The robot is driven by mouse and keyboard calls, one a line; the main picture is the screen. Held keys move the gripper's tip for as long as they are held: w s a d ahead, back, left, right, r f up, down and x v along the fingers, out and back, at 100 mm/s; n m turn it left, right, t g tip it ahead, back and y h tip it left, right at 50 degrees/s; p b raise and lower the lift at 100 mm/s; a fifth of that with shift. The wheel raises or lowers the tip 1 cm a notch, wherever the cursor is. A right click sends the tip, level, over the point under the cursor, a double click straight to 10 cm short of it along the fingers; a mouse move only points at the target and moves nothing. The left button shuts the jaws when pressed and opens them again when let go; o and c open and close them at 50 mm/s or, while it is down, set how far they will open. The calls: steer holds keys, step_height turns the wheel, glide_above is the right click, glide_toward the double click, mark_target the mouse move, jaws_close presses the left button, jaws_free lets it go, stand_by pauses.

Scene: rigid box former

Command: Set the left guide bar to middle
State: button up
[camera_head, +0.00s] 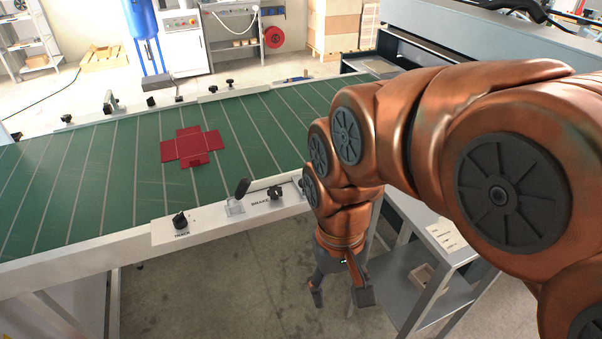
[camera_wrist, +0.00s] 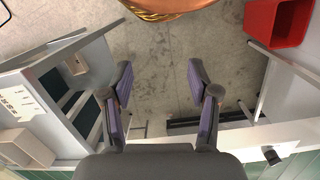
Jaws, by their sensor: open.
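My gripper (camera_head: 338,297) hangs low in front of the near rail of the green belt table (camera_head: 110,165), to the right of the labelled controls. It is open and empty; in the wrist view its two fingers (camera_wrist: 160,85) stand apart over the grey floor. The left guide bar cannot be told for sure from the other fittings. A dark upright lever (camera_head: 239,190) stands on the near rail, beside a black knob (camera_head: 275,193) by the word BRAKE. Another black knob (camera_head: 180,220) sits by the word TRACK. A black clamp fitting (camera_head: 110,103) is on the far rail.
A flat red box blank (camera_head: 191,146) lies on the belt. A grey shelf stand (camera_head: 432,272) is close to the right of my gripper. In the wrist view a red bin (camera_wrist: 279,22) stands at upper right. Open floor lies below the near rail.

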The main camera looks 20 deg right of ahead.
steer(key=w+d+r+m, duration=0.1)
steer(key=w+r+m, duration=0.15)
steer(key=w, duration=0.55)
steer(key=w+d+r+m, duration=0.2)
steer(key=w+m, duration=0.2)
steer(key=w, duration=0.4)
steer(key=m+t+p, duration=0.2)
steer(key=m, duration=0.5)
glide_toward(301, 181)
steer(key=shift+d+f, duration=0.35)
steer(key=shift+d, duration=0.1)
steer(key=shift+f+p, duration=0.85)
steer(key=shift+f, duration=3.05)
steer(key=shift+c, duration=0.2)
jaws_close()
